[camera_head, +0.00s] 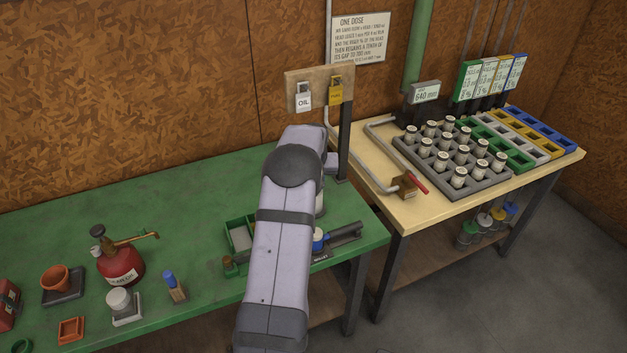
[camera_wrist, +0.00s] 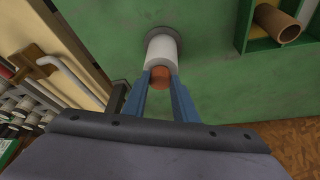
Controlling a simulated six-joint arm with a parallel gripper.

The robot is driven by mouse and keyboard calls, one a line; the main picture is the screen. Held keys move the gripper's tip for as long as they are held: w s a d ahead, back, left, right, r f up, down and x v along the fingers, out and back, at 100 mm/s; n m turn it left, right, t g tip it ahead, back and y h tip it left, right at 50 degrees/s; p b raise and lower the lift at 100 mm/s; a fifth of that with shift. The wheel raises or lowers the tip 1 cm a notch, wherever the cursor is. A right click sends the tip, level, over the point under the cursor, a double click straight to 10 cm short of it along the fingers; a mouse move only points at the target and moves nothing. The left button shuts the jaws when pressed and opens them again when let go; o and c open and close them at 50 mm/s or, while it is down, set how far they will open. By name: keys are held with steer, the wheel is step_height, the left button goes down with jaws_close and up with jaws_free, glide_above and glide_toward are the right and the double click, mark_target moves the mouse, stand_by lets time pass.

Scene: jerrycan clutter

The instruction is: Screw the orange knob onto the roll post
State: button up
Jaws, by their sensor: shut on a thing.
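In the wrist view, the orange knob (camera_wrist: 160,76) sits between the tips of my gripper (camera_wrist: 160,82), whose two blue fingers are shut on it. Directly beyond it is a white roll (camera_wrist: 162,50), standing on a round grey base (camera_wrist: 164,32) on the green bench. The knob lines up with the near end of the roll; I cannot tell whether it touches or is threaded. The post itself is hidden by the roll and knob. In the head view my arm hides the gripper and the knob; only a pale strip of what seems the roll (camera_head: 320,203) shows beside it.
A green divided tray (camera_head: 238,238) lies left of my arm; a brown tube (camera_wrist: 276,22) rests in a tray in the wrist view. A padlock board (camera_head: 320,88) stands behind. A red oil can (camera_head: 120,264) stands left. The cream table (camera_head: 430,208) holds a jar rack.

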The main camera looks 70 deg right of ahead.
steer(key=shift+m, duration=0.4)
steer(key=shift+w+m+g, duration=0.1)
steer(key=shift+m+g, duration=0.2)
steer(key=shift+m, duration=0.3)
steer(key=shift+w+f+m+g+h, duration=0.1)
steer(key=shift+m+g+h, duration=0.3)
steer(key=shift+m, duration=0.7)
steer(key=shift+m+g+b, duration=0.3)
steer(key=shift+m+b, duration=0.2)
steer(key=shift+m, duration=0.2)
steer(key=shift+w+m+g+b, duration=0.1)
steer(key=shift+m+g+b, duration=0.25)
steer(key=shift+m, duration=0.25)
steer(key=m+g, duration=0.1)
steer(key=m, duration=0.3)
steer(key=shift+w+y, duration=0.1)
steer(key=shift+y, duration=0.3)
